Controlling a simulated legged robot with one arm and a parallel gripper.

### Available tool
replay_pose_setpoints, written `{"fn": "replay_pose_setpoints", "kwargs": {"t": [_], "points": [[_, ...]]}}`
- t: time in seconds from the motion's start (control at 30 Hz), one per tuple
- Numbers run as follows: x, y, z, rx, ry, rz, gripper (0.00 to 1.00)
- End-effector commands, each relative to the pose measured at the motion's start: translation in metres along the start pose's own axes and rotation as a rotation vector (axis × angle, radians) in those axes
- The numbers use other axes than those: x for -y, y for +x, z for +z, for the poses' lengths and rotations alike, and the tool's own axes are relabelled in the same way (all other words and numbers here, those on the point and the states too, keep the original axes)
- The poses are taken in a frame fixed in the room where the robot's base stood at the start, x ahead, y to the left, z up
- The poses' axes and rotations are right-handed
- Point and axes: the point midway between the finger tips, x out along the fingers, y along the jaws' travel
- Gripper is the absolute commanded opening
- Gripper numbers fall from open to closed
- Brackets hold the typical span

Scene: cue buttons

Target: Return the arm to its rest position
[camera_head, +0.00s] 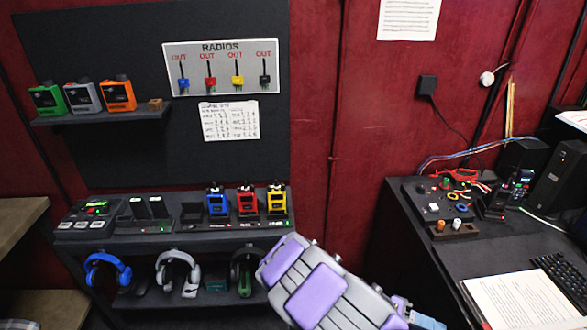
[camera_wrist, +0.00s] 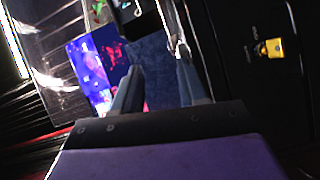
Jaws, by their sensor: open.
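My arm, with purple and grey panels, crosses the bottom middle of the head view, from in front of the shelf unit down to the lower right. My gripper shows in the wrist view (camera_wrist: 161,82), with two grey-blue fingers standing apart and nothing visible between them. Behind the fingers is a dark blue surface that I cannot identify. In the head view my gripper cannot be made out clearly.
A shelf unit (camera_head: 170,243) holds blue, red and yellow radios and several headphones. A desk (camera_head: 405,222) with tools, paper and a keyboard stands right. A wall shelf (camera_head: 105,116) holds green, grey and orange devices. The wrist view shows a yellow-marked dark panel (camera_wrist: 252,78).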

Motion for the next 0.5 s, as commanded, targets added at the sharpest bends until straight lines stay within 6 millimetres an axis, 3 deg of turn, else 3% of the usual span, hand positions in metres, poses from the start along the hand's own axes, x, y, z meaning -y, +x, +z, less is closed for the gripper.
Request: {"fn": "replay_pose_setpoints", "kwargs": {"t": [0.03, 0.2, 0.5], "points": [[-0.015, 0.003, 0.002, 0.042, 0.002, -0.026, 0.42], [-0.051, 0.011, 0.018, 0.164, -0.034, -0.130, 0.42], [-0.096, 0.012, 0.056, 0.312, -0.126, -0.391, 0.42]]}}
